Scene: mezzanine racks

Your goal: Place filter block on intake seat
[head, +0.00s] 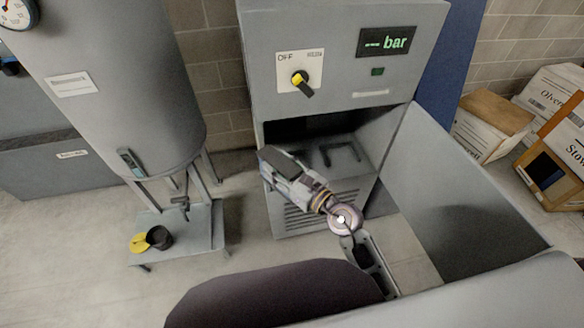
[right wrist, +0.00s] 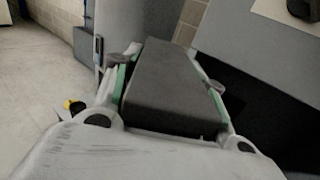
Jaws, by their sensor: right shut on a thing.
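The filter block (head: 281,163) is a dark grey, flat box. In the head view my right gripper (head: 276,165) is shut on it and holds it at the left front of the open cabinet bay. In the right wrist view the block (right wrist: 172,88) lies between the two green-edged fingers of the right gripper (right wrist: 170,80) and sticks out past them. The intake seat appears to be the dark angled frame (head: 341,156) inside the bay, to the right of the block and apart from it. My left gripper is not in view.
The grey cabinet (head: 340,20) has a knob (head: 301,80) and display above the bay. Its open door (head: 455,200) stands at the right. A grey tank (head: 120,90) on a stand is at the left. Boxes (head: 490,120) lie far right.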

